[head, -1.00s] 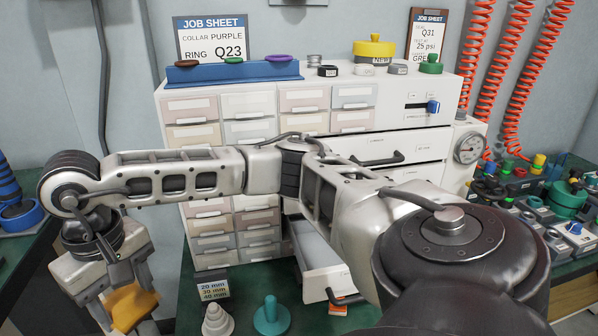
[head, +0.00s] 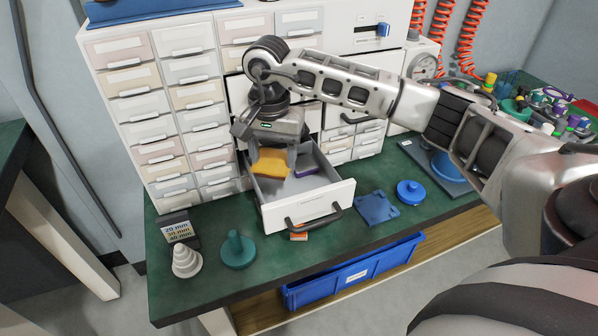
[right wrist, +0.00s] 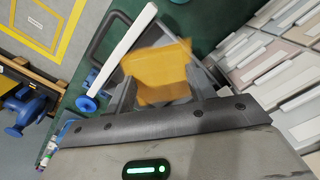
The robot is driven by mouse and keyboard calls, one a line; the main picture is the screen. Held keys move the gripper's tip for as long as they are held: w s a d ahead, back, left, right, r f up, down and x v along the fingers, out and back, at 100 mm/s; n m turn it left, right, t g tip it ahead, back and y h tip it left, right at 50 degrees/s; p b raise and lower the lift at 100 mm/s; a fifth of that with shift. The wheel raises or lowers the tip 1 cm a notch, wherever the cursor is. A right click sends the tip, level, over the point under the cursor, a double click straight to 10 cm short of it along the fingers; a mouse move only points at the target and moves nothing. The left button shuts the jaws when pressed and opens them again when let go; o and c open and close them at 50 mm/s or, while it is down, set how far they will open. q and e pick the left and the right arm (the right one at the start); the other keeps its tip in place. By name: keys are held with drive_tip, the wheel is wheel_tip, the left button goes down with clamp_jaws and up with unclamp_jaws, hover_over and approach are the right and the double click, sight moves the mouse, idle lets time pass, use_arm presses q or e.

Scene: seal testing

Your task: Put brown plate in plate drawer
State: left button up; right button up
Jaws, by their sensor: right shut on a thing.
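The brown plate (head: 270,165), an orange-tan flat piece, is in my right gripper (head: 274,155), whose fingers are shut on it. The gripper points down over the open plate drawer (head: 318,203), and the plate hangs within the drawer's outline near its back left. I cannot tell whether it touches the drawer floor. A purple plate (head: 306,171) lies inside the drawer, to the right of it. In the right wrist view the brown plate (right wrist: 160,68) shows between the fingers (right wrist: 163,90), with the drawer's white front (right wrist: 124,45) beyond. My left gripper is not in view.
Small closed drawers (head: 160,130) stand left of the open one. On the green bench are a teal peg stand (head: 238,250), a grey stepped cone (head: 186,260), a blue plate (head: 377,208) and a blue knobbed disc (head: 410,192). A blue bin (head: 352,273) sits below.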

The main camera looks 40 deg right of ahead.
sight(281, 174)
drive_tip(key=shift+w+d+f+m, duration=0.15)
drive_tip(key=shift+d+f+m, duration=0.35)
drive_tip(key=shift+m, duration=0.05)
drive_tip(key=shift+w+d+f+m, duration=0.15)
drive_tip(key=shift+d+f+m, duration=0.3)
drive_tip(key=shift+d+m, duration=0.1)
wheel_tip(281, 174, down, 4)
drive_tip(key=shift+f, duration=2.25)
drive_tip(key=shift+f+b, duration=0.1)
drive_tip(key=shift+b, duration=0.2)
drive_tip(key=o, duration=1.1)
drive_tip(key=shift+c, duration=0.2)
